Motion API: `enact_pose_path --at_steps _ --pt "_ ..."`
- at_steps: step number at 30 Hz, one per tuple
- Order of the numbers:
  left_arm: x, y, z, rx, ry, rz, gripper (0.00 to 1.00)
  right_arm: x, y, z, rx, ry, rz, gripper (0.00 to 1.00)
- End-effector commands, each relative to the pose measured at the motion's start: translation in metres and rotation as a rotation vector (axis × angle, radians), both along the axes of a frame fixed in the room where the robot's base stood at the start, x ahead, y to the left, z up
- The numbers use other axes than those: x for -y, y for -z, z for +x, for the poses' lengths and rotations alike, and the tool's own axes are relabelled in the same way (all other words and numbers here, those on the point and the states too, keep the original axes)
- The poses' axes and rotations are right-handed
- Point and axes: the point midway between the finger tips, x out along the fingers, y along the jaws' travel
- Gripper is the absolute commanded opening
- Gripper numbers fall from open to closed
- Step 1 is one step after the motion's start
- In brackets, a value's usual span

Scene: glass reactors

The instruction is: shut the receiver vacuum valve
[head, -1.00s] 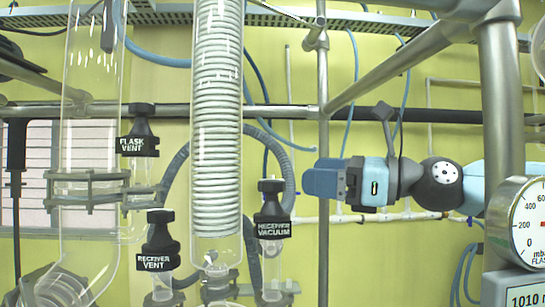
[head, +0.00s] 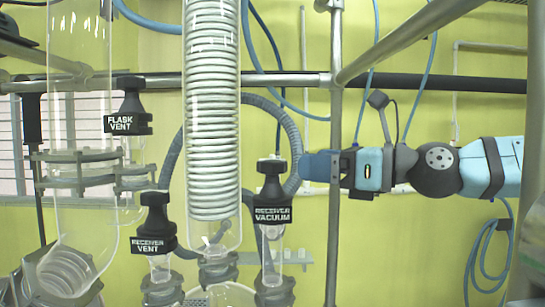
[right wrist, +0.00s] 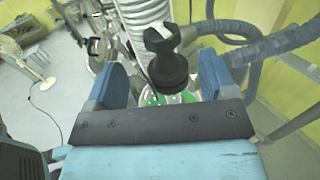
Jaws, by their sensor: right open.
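The receiver vacuum valve (head: 273,196) has a black labelled knob on a glass stem, right of the coiled condenser in the head view. My right gripper (head: 308,166) comes in from the right, its blue fingers just right of the knob's upper part. In the right wrist view the black knob (right wrist: 166,58) stands ahead of and between the two blue fingers of the open gripper (right wrist: 160,82). No contact can be made out. My left gripper is not in view.
The receiver vent (head: 154,228) and flask vent (head: 128,112) knobs stand to the left. The glass condenser (head: 212,110) is close beside the valve. A vertical metal post (head: 335,230) and a grey hose (head: 286,115) are near my right gripper.

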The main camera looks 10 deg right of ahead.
Motion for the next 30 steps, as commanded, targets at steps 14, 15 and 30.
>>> enact_pose_path --at_steps 14,15,30 --pt "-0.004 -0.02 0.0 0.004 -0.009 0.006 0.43 -0.064 -0.001 0.05 -0.001 -0.001 0.0 0.78" --pt "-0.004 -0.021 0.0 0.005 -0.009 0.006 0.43 -0.065 -0.001 0.052 -0.001 -0.001 0.001 0.78" --pt "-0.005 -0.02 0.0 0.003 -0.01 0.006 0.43 -0.068 0.0 0.054 0.0 0.0 0.001 0.44"
